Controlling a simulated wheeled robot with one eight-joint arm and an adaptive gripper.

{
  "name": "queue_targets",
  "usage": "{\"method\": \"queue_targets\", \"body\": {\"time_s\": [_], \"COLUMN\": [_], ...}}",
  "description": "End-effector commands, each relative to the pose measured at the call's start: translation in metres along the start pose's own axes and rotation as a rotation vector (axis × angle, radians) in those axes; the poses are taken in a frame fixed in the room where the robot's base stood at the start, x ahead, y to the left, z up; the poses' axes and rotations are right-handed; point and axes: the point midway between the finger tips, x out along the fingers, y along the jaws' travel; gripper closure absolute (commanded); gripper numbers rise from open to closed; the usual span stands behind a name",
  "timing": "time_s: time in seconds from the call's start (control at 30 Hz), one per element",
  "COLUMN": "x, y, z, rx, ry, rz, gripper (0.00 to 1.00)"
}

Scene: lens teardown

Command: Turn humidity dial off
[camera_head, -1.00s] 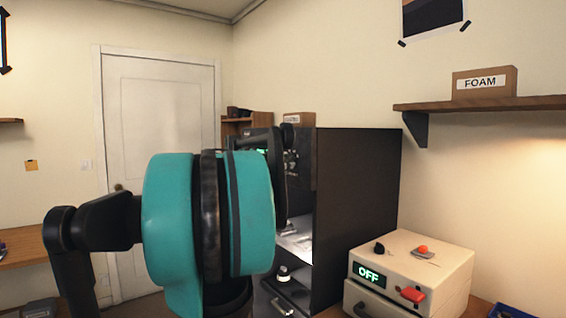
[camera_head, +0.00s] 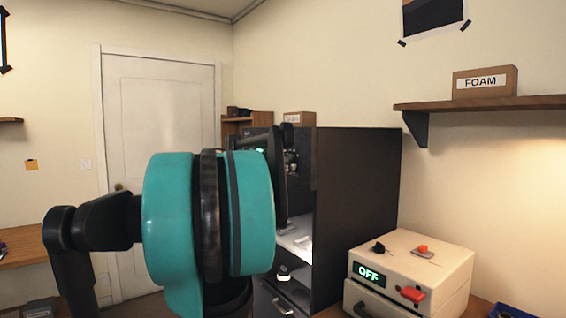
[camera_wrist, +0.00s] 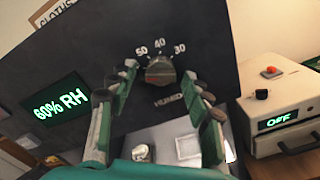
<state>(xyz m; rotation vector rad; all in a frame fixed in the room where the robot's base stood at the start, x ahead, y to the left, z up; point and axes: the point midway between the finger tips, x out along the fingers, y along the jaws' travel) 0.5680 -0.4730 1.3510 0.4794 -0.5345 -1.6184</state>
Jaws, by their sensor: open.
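The humidity dial (camera_wrist: 160,70) is a dark knob with a reddish mark, on a black panel in the wrist view. The numbers 50, 40 and 30 are printed above it, and a partly hidden "HUMID" label is below. A display (camera_wrist: 61,101) to its left reads "60% RH" in green. My gripper (camera_wrist: 165,88) is open, with one finger on each side of the dial and a little below it. I cannot tell whether the fingers touch it. In the head view my arm hides the dial and most of the gripper.
A white box (camera_head: 425,262) with an "OFF" display, a black knob and red switches stands right of the black cabinet (camera_head: 358,215). A lit bay with a pale plate (camera_wrist: 188,147) lies below the dial. A shelf (camera_head: 480,104) holds a FOAM box.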

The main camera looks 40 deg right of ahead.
Motion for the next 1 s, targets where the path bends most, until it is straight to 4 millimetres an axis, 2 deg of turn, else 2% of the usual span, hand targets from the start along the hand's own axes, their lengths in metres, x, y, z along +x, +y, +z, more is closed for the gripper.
{"method": "queue_targets", "body": {"time_s": [0.13,0.23,0.7,1.0], "x": [-0.004,-0.014,-0.096,-0.119], "y": [0.0,0.001,0.001,0.0], "z": [0.0,0.0,-0.001,0.0], "rx": [0.0,0.0,0.0,0.0], "ry": [0.0,0.001,0.003,0.001], "rz": [0.0,0.003,0.004,0.001], "gripper": [0.51,0.51,0.51,0.51]}}
